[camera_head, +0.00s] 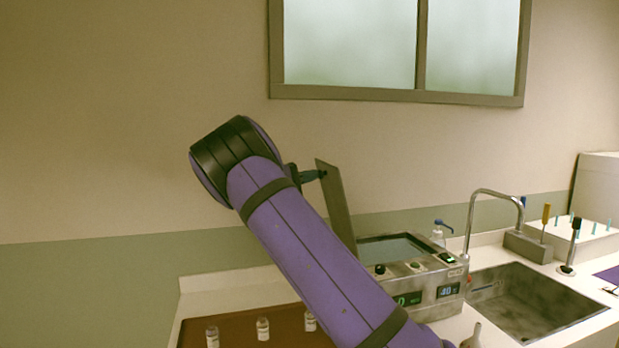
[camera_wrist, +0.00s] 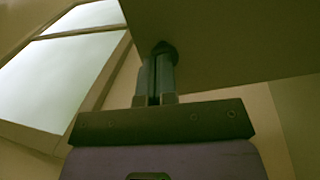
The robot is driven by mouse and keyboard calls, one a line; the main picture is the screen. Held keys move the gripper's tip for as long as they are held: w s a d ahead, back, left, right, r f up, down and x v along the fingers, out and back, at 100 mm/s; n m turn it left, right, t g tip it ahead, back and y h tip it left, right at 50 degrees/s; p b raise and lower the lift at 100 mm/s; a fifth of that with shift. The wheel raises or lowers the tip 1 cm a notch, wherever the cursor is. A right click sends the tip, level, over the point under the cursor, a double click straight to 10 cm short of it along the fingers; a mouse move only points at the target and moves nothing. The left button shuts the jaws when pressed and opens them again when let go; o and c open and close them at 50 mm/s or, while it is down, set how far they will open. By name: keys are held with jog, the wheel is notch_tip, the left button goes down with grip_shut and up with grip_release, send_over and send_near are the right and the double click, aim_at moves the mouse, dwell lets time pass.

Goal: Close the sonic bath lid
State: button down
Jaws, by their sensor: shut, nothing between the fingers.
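The sonic bath (camera_head: 425,277) is a metal box with knobs and green and blue displays on its front, standing on the counter left of the sink. Its lid (camera_head: 337,205) stands raised, steeply tilted at the left side of the bath, and the dark basin opening shows. In the wrist view the lid (camera_wrist: 230,40) is a broad dark panel across the upper right. My gripper (camera_wrist: 158,50) is shut and empty, with its fingertips at the lid's face, seemingly touching it. In the head view my gripper (camera_head: 322,174) is small beside the upper part of the lid, on its left side.
Several small bottles (camera_head: 263,329) stand on a brown surface (camera_head: 285,335) at the lower left, below my arm. A sink (camera_head: 530,300) with a tall faucet (camera_head: 472,215) lies right of the bath. A pump bottle (camera_head: 438,236) stands behind the bath.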

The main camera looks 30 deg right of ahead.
jog(key=s+d+t+y, duration=0.1)
jog(key=s+d+y, duration=0.2)
jog(key=d, duration=0.6)
jog(key=s+d+t+y, duration=0.15)
jog(key=d+y, duration=0.25)
jog(key=d, duration=0.4)
jog(key=s+d+y, duration=0.3)
jog(key=d, duration=0.6)
jog(key=s+d+f+t+y, duration=0.1)
jog(key=d+f+y, duration=0.4)
jog(key=f, duration=0.6)
jog(key=s+d+f+t+y, duration=0.2)
jog(key=d+f+y, duration=0.3)
jog(key=d+f, duration=0.3)
notch_tip(320, 180, down, 3)
jog(key=shift+s+d+r, duration=0.1)
jog(key=shift+s+d, duration=0.15)
jog(key=shift+s, duration=0.25)
